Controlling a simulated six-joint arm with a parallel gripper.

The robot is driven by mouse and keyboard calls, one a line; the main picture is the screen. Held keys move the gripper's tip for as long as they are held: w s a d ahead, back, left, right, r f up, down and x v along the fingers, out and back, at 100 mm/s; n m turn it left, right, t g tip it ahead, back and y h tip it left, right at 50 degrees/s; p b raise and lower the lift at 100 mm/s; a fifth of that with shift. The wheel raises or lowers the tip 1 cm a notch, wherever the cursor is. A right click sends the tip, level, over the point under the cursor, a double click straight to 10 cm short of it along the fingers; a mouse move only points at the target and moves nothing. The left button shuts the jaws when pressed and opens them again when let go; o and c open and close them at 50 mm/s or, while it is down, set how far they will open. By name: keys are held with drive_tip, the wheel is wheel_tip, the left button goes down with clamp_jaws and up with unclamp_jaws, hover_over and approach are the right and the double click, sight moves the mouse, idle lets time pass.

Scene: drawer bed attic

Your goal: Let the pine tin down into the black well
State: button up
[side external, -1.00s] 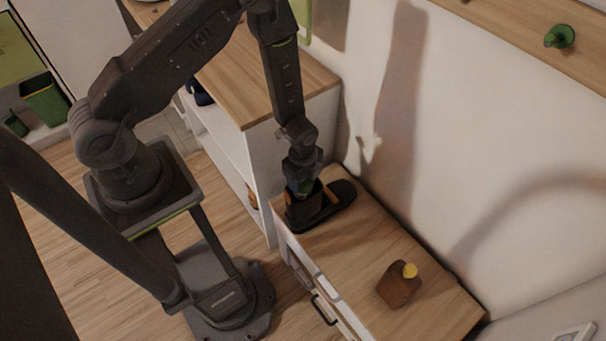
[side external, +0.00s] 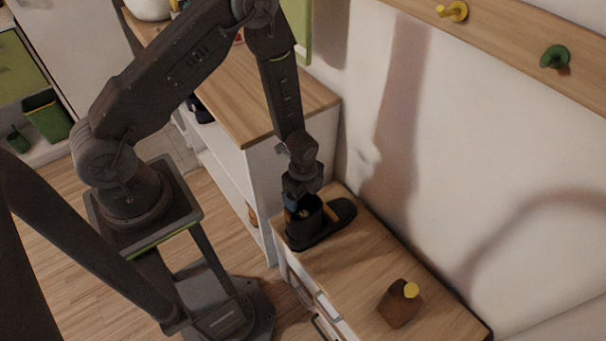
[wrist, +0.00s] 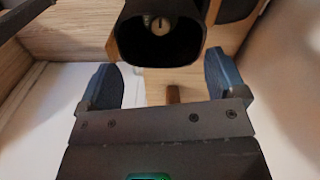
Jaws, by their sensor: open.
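The black well (side external: 300,236) stands upright on the wooden top of the drawer unit, at its far-left end. In the wrist view the well (wrist: 180,52) opens toward me at the top. A small round pale end, which I take to be the pine tin (wrist: 160,24), shows deep inside it; the rest of the tin is hidden by the walls. My gripper (wrist: 163,80) is open, its two blue fingers apart with nothing held between them. In the side view my gripper (side external: 297,202) is at the well's mouth, on its left side.
A flat black part (side external: 341,211) adjoins the well on the right. A brown block-like bottle with a yellow cap (side external: 400,305) stands nearer the front of the drawer top (side external: 360,262), with bare wood between. A taller wooden-topped cabinet (side external: 265,110) and the wall flank the well.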

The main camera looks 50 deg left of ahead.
drive_tip(key=s+r+n+t, duration=0.3)
drive_tip(key=r+n, duration=0.4)
drive_tip(key=r, duration=2.2)
drive_tip(key=s+r+n+t, duration=0.2)
drive_tip(key=s+r+n, duration=0.6)
drive_tip(key=s+r, duration=0.2)
drive_tip(key=shift+s+a+r+n+t, duration=0.3)
drive_tip(key=shift+s+a+r+n, duration=0.1)
drive_tip(key=shift+s, duration=0.15)
